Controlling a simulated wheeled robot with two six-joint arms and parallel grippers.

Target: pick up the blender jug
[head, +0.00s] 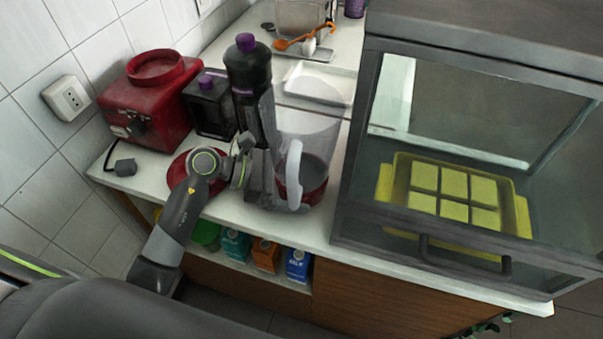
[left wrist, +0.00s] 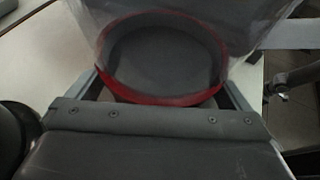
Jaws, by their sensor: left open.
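The blender jug (head: 312,125) stands on the white counter, clear-walled with a pale handle and a red band near its bottom. My left gripper (head: 268,190) is at the jug's left side, low down near the red band. In the left wrist view the jug's red-rimmed base (left wrist: 165,55) lies between the fingers of my open left gripper (left wrist: 165,82). I cannot tell whether the fingers touch it. The gripper's far finger is partly hidden in the head view. My right gripper is not in view.
A red blender base (head: 150,105) stands at the back left. A dark bottle with a purple cap (head: 248,70) is close behind my gripper. A glass case (head: 470,90) with a yellow tray (head: 384,185) stands right of the jug. Several cartons (head: 265,254) sit on the shelf below.

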